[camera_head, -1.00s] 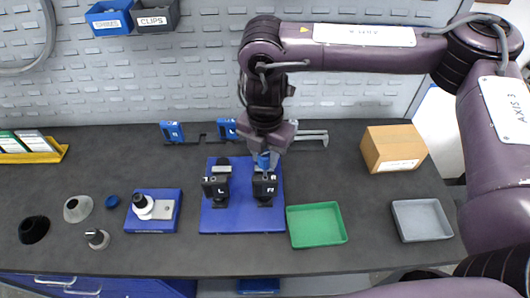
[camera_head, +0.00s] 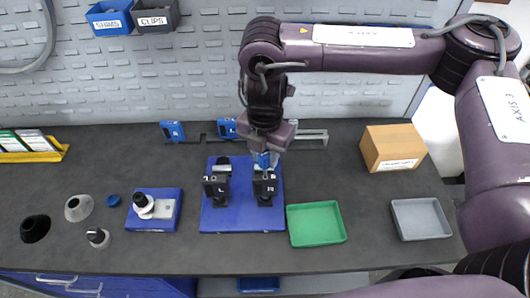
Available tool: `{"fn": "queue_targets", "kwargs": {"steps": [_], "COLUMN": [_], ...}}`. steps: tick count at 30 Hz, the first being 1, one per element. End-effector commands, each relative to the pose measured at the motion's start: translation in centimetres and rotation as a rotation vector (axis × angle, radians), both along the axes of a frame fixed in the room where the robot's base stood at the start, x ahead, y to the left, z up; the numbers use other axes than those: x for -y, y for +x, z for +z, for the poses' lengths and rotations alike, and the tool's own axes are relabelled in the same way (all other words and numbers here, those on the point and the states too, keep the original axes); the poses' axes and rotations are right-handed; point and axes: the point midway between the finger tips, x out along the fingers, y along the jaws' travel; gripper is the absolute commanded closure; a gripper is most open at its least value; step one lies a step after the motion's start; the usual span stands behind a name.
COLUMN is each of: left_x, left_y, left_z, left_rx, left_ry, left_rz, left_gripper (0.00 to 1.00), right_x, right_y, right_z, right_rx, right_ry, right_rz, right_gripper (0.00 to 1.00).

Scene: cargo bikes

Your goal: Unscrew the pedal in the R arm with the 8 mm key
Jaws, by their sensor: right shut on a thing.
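The blue board (camera_head: 239,219) carries two dark blocks, one marked L (camera_head: 217,190) and one marked R (camera_head: 266,189). My right gripper (camera_head: 265,158) points down just above and behind the R block. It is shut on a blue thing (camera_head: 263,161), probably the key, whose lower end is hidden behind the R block. I cannot make out the pedal itself. Other blue-handled tools (camera_head: 172,131) are in the rack behind the board. My left gripper is out of view.
A green tray (camera_head: 316,240) and a grey tray (camera_head: 442,233) are to the right, with a cardboard box (camera_head: 380,162) behind. A small blue stand (camera_head: 167,223) and several round parts, including a grey cone (camera_head: 78,208), are to the left. The bench front is clear.

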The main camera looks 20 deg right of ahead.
Motion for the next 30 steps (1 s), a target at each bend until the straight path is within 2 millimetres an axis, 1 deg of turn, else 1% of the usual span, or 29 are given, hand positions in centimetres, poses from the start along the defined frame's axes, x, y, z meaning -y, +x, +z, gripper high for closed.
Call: {"fn": "queue_targets", "kwargs": {"steps": [30], "left_x": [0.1], "left_y": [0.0], "left_z": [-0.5], "left_rx": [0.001], "left_ry": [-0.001], "left_rz": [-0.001], "left_gripper": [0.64], "right_x": [0.0], "right_y": [0.0], "right_z": [-1.0], "right_rx": [0.001], "right_ry": [0.000], "right_rz": [0.000], "right_gripper": [1.00]}}
